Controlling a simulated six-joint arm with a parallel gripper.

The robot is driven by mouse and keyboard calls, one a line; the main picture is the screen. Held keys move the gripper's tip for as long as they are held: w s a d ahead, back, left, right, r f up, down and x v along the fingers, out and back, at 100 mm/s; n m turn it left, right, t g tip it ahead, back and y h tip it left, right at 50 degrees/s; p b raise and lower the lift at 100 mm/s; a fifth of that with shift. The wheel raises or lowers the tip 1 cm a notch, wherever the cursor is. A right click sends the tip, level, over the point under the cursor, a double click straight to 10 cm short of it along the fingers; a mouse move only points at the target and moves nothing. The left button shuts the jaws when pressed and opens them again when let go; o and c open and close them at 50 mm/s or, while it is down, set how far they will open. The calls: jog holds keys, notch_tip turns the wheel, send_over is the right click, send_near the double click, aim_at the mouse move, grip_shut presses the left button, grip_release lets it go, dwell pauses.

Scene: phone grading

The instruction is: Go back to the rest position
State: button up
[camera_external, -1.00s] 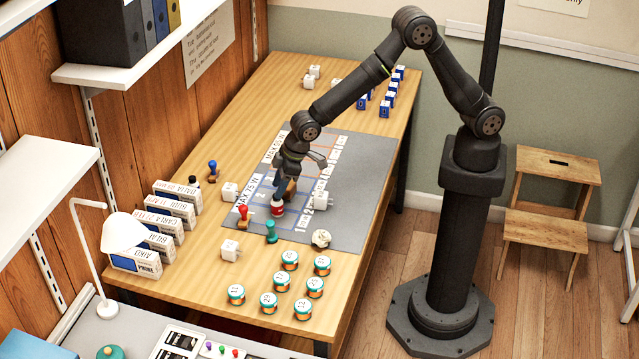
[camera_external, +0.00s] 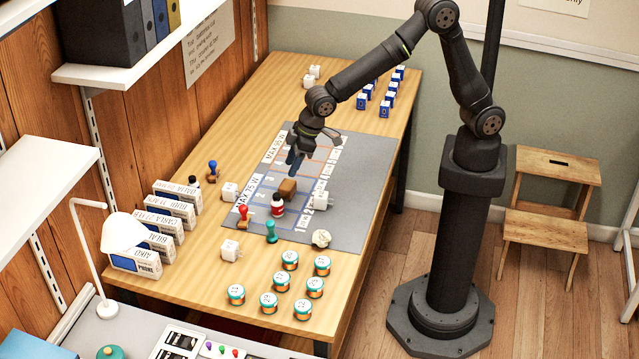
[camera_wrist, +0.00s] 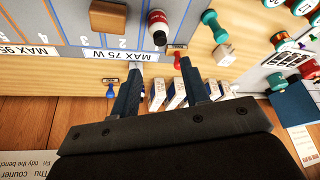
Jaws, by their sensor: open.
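My gripper (camera_external: 295,160) is open and empty above the grey mat (camera_external: 365,165), over its printed grid. In the wrist view the two fingers of my gripper (camera_wrist: 165,92) are spread apart with nothing between them. A small brown block (camera_external: 288,187) and a red, white and black bottle (camera_external: 277,205) stand on the mat just in front of the gripper, apart from it. They also show near the top of the wrist view, the brown block (camera_wrist: 108,16) left of the bottle (camera_wrist: 158,27).
Phone boxes (camera_external: 165,222) line the left edge. Several round tins (camera_external: 289,260) stand at the front. Small blue boxes (camera_external: 385,108) stand at the back right.

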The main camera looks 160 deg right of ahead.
aim_at(280, 194)
jog(key=x, duration=1.1)
notch_tip(280, 194, up, 5)
jog(key=shift+s, duration=0.2)
jog(key=s+r, duration=0.7)
jog(key=s, duration=0.4)
jog(key=w+d+f, duration=0.2)
jog(key=w+d, duration=1.5)
jog(key=w, duration=0.2)
jog(key=shift+d+f, duration=0.2)
jog(key=shift+f, duration=0.15)
jog(key=shift+w, duration=0.1)
